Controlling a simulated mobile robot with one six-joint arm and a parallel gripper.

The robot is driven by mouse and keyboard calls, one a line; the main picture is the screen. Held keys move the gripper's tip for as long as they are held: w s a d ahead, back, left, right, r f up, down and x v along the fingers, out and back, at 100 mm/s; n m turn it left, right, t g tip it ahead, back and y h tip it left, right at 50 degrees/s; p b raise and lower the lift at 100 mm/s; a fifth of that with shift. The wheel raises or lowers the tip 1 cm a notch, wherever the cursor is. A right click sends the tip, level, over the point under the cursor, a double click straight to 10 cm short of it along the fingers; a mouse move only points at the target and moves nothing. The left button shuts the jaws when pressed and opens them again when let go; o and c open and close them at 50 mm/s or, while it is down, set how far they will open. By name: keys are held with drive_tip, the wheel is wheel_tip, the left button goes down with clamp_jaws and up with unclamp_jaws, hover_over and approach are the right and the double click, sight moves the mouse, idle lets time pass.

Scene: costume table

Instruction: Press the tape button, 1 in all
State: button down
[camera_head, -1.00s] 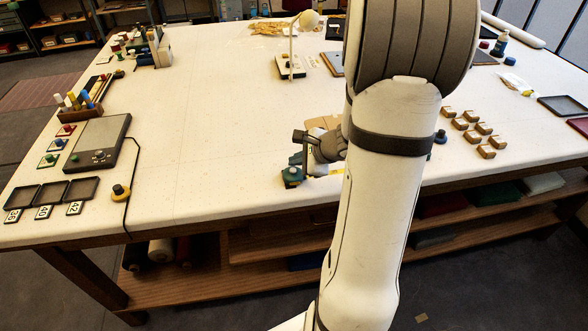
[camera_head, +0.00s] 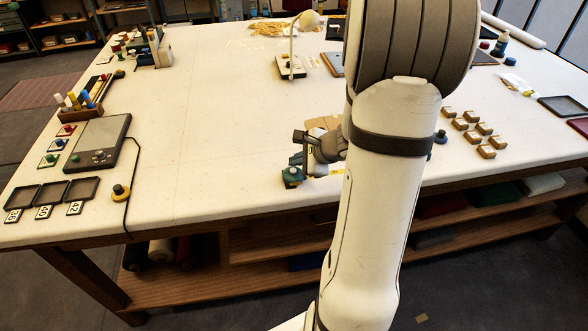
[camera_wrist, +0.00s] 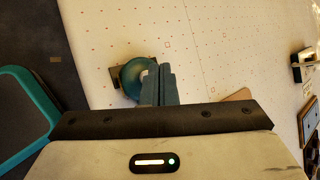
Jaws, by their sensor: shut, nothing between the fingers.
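A teal round dome on a dark base, which looks like the tape button, stands near the front edge of the table. It shows in the wrist view (camera_wrist: 131,76) and, partly covered by my gripper, in the head view (camera_head: 292,175). My gripper's fingers (camera_wrist: 158,72) are shut and empty. In the wrist view they overlap the right side of the dome. In the head view my gripper (camera_head: 298,162) is just above and beside it. Whether the fingers touch the dome, or the dome is pushed down, I cannot tell.
A grey device (camera_head: 97,145) and dark trays (camera_head: 51,193) lie at the left. A lamp (camera_head: 291,66) stands behind, small wooden blocks (camera_head: 479,129) at the right. The table's middle left is clear.

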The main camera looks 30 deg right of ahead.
drive_tip(key=shift+f, duration=0.1)
idle(0.3)
drive_tip(key=shift+f+b, duration=0.4)
drive_tip(key=shift+b, duration=0.3)
drive_tip(key=shift+f+b, duration=0.4)
drive_tip(key=shift+b, duration=0.1)
idle(0.4)
drive_tip(key=shift+r, duration=0.1)
drive_tip(key=shift+r+p, duration=0.55)
drive_tip(key=shift+r, duration=0.25)
wheel_tip(320, 180, up, 5)
drive_tip(key=p, duration=0.3)
drive_tip(key=shift+p, duration=0.35)
idle(0.6)
